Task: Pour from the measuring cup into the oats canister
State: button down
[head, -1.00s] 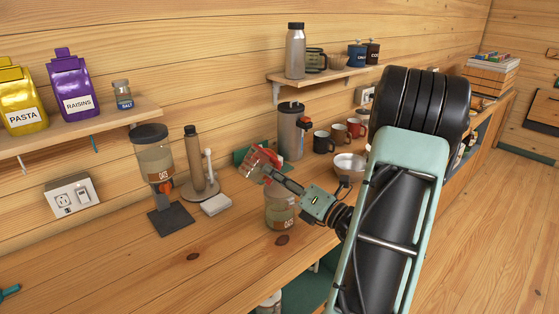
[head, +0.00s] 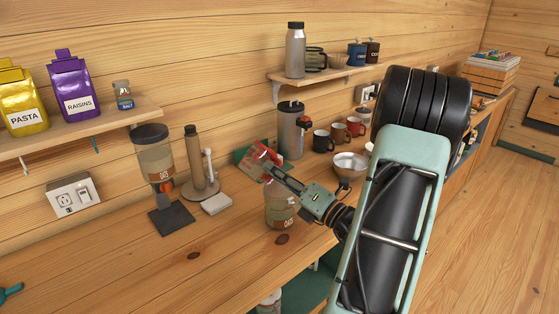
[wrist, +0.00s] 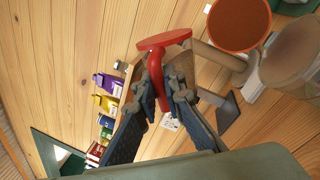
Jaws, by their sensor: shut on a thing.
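The oats canister (head: 279,216), a clear jar with a brown label, stands on the counter just below my gripper (head: 272,168). My gripper is shut on the red handle of the measuring cup (head: 262,155) and holds it above the canister. In the wrist view, the fingers (wrist: 164,84) close around the red handle below a red disc-like part of the cup (wrist: 164,40). The cup's mouth and contents are hard to make out. I cannot tell whether anything is falling from it.
A post on a round base (head: 194,160), a white box (head: 216,204), a steel canister (head: 290,132), mugs (head: 338,133) and a bowl (head: 350,165) stand nearby. The front counter is clear.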

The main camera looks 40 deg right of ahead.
aim_at(281, 161)
jog(key=shift+d+r+m+t+h+p, duration=0.2)
jog(key=shift+r+m+p, duration=0.3)
jog(key=shift+m, duration=0.5)
jog(key=shift+d+r+m+t+h+p, duration=0.15)
jog(key=shift+r+m+h+p, duration=0.3)
jog(key=shift+m, duration=0.55)
jog(key=shift+d+r+m+p, duration=0.25)
jog(key=shift+d+m+p, duration=0.65)
jog(key=shift+p, duration=0.9)
jog(key=shift+w+r+m+p, duration=0.1)
jog(key=shift+r+m+p, duration=0.05)
jog(key=shift+m+p, duration=0.6)
jog(key=shift+d+r+m+t+h, duration=0.1)
jog(key=shift+d+r+m+h, duration=0.3)
jog(key=shift+m, duration=0.7)
jog(key=shift+d+r+m+t+h, duration=0.2)
jog(key=shift+m+h, duration=0.35)
jog(key=shift+m, duration=0.6)
jog(key=shift+d+r+m+t+h, duration=0.1)
jog(key=shift+d+m+h, duration=0.35)
jog(key=shift+m, duration=0.65)
